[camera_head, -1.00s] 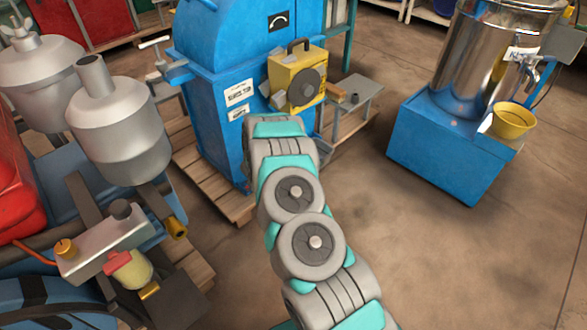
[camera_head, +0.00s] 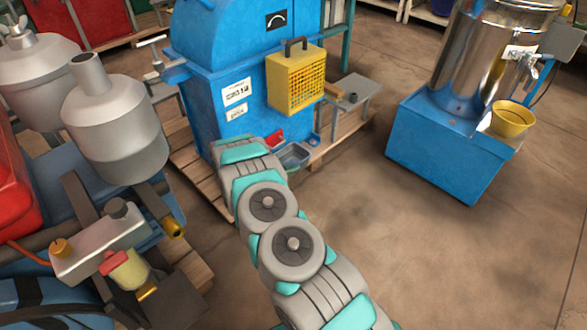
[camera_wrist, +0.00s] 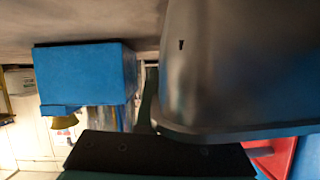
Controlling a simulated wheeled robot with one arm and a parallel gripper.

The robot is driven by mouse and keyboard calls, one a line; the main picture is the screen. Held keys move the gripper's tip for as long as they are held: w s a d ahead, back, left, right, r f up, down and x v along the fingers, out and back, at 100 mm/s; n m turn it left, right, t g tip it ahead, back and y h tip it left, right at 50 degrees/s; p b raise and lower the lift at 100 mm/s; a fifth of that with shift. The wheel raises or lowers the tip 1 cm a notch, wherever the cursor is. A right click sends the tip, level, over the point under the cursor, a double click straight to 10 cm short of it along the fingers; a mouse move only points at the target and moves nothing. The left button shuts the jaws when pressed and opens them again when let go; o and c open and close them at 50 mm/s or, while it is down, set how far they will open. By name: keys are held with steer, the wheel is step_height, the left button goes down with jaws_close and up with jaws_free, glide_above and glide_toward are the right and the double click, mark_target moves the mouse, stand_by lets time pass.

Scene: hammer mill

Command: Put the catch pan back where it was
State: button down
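A grey open-topped pan (camera_head: 294,156), likely the catch pan, shows at the foot of the blue mill (camera_head: 222,70), just beyond the end of my arm. Its left part is hidden by my arm. In the wrist view a large grey metal body with a rim (camera_wrist: 225,70) fills the upper right, very close; it looks like this pan. The dark bar of my gripper (camera_wrist: 155,153) lies along the bottom of that view, against or just under the rim. The fingertips are hidden in both views, so the grip on the pan cannot be made out.
A red part (camera_head: 275,138) sits by the pan. A yellow grilled box (camera_head: 296,80) with a handle is above it on the mill. Open floor lies right, before a blue stand (camera_head: 445,150).

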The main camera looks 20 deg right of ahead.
steer(key=c, duration=1)
jaws_free()
steer(key=shift+c, duration=0.2)
steer(key=shift+r, duration=0.1)
steer(key=v, duration=0.7)
steer(key=shift+a, duration=0.2)
steer(key=shift+r+p, duration=0.2)
steer(key=shift+p, duration=0.1)
